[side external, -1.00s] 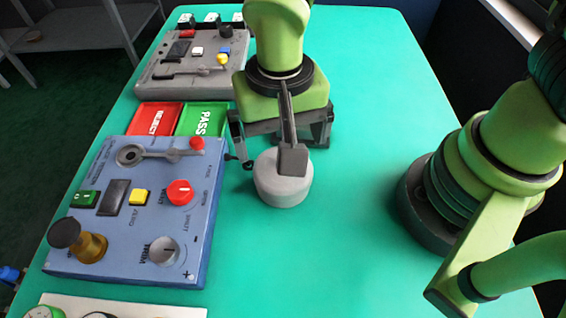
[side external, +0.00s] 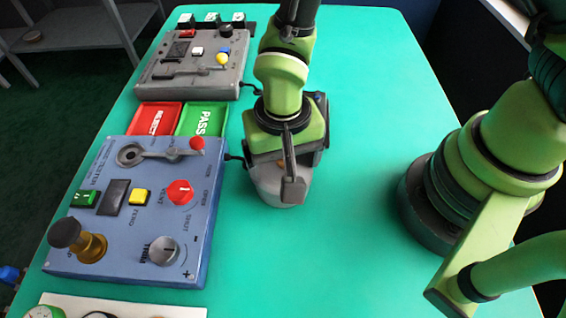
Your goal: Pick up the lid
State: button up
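A light grey round body (side external: 268,186) stands on the teal table, right of the blue panel. Only its lower left side and bottom show. It may be or carry the lid, but I cannot make out a separate lid. My gripper (side external: 290,182) points down right over it, with one dark finger against its near side. The other finger and the top of the grey body are hidden behind my gripper and wrist. I cannot tell whether the fingers grip it.
A blue panel (side external: 120,255) with knobs and a lever stands at the left. A grey panel (side external: 160,88) is behind. Red REJECT (side external: 157,119) and green PASS (side external: 203,119) trays lie between them. The table (side external: 350,250) is clear right of the grey body.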

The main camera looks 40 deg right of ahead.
jog(key=shift+c, duration=0.5)
jog(key=shift+r, duration=0.6)
grip_shut()
notch_tip(320, 180, up, 8)
jog(key=shift+f, duration=0.15)
jog(key=shift+w+a+f, duration=0.1)
jog(key=shift+a+f, duration=0.05)
jog(key=shift+f, duration=3.55)
